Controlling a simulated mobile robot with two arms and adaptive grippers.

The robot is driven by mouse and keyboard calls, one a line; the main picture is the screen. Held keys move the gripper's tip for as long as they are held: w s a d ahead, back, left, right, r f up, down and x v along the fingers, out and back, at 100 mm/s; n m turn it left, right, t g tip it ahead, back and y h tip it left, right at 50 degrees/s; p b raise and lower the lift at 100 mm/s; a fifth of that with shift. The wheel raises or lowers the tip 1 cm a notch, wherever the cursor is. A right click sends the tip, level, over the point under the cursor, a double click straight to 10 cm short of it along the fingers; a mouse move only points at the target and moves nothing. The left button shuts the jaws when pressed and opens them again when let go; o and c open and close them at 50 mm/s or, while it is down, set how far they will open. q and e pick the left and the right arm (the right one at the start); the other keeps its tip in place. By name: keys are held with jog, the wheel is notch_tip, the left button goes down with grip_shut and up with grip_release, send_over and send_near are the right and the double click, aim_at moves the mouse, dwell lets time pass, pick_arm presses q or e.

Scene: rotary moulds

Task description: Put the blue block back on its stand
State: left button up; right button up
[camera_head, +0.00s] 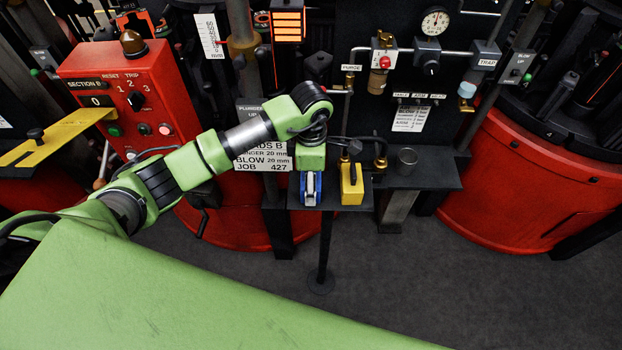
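My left arm reaches in from the left, and its gripper (311,188) points down over a small dark stand (331,206) on a thin post. The blue block (318,196) shows at the gripper's fingers, at the left end of the stand. The wrist hides the block's top and any handle. I cannot tell whether the fingers are shut on it, or whether it rests on the stand or is just above it. My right gripper is not in view.
A yellow block (352,190) with a black handle stands close right of the blue one. A metal cup (406,160) is on a dark shelf further right. A red control box (130,103) is at the left. Gauges and pipes line the panel behind. Open floor lies in front.

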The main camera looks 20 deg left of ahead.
pick_arm(q)
jog(key=shift+f, duration=0.1)
jog(key=o, duration=1.8)
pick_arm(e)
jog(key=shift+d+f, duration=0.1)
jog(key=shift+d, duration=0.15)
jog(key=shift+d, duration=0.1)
pick_arm(q)
jog(key=shift+r, duration=0.3)
notch_tip(320, 180, up, 12)
jog(key=b, duration=0.2)
jog(key=shift+f+b, duration=0.1)
jog(key=shift+b, duration=0.3)
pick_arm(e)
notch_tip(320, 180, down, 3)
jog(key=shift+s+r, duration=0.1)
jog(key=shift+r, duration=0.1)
